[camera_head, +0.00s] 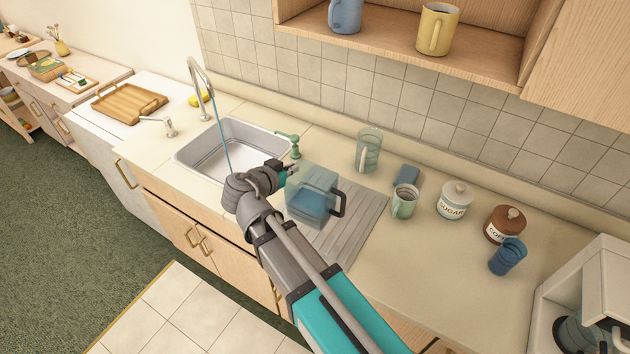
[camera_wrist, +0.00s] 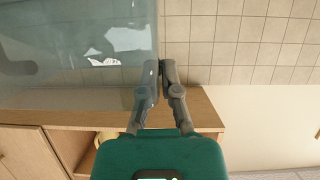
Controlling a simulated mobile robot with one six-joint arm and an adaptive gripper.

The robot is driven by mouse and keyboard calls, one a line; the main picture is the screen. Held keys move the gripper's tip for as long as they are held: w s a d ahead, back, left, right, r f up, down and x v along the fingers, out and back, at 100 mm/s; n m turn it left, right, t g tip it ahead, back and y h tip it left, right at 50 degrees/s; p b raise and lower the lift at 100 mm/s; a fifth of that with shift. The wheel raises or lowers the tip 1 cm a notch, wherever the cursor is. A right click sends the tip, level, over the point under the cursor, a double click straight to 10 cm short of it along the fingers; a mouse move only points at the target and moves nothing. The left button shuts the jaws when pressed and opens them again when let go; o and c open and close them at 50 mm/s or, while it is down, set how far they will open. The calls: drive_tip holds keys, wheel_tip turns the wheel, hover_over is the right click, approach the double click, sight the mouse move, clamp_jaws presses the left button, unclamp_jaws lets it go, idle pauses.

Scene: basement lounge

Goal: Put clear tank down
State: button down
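The clear tank (camera_head: 312,198) is a see-through square pitcher with bluish water in it and a dark handle on its right. It looks upright, over the grooved drainboard (camera_head: 352,228) right of the sink. I cannot tell whether its base touches. My gripper (camera_head: 288,170) is at the tank's upper left side. In the wrist view my gripper (camera_wrist: 160,64) has its fingertips nearly together at the wall of the tank (camera_wrist: 75,75), one finger showing through it. It looks shut on that wall. My arm hides part of the counter in front.
The steel sink (camera_head: 232,150) is on the left, with a thin blue stream from the tap (camera_head: 203,85). A glass (camera_head: 368,150), green mug (camera_head: 404,201), sugar jar (camera_head: 454,201), coffee jar (camera_head: 504,225) and blue cup (camera_head: 507,256) stand to the right. The front right counter is clear.

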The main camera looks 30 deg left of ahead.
sight(304, 161)
drive_tip(key=b+x, duration=0.1)
drive_tip(key=x, duration=0.1)
drive_tip(key=b+x, duration=0.1)
drive_tip(key=x, duration=0.2)
drive_tip(key=b+x, duration=0.1)
drive_tip(key=x, duration=0.2)
drive_tip(key=shift+a+f, duration=0.2)
drive_tip(key=shift+a, duration=0.2)
drive_tip(key=shift+w+d+f+b, duration=0.1)
drive_tip(key=shift+w+f+b, duration=0.85)
drive_tip(key=shift+f+b, duration=0.2)
drive_tip(key=shift+w+f+b, duration=0.95)
drive_tip(key=shift+f+b, duration=0.2)
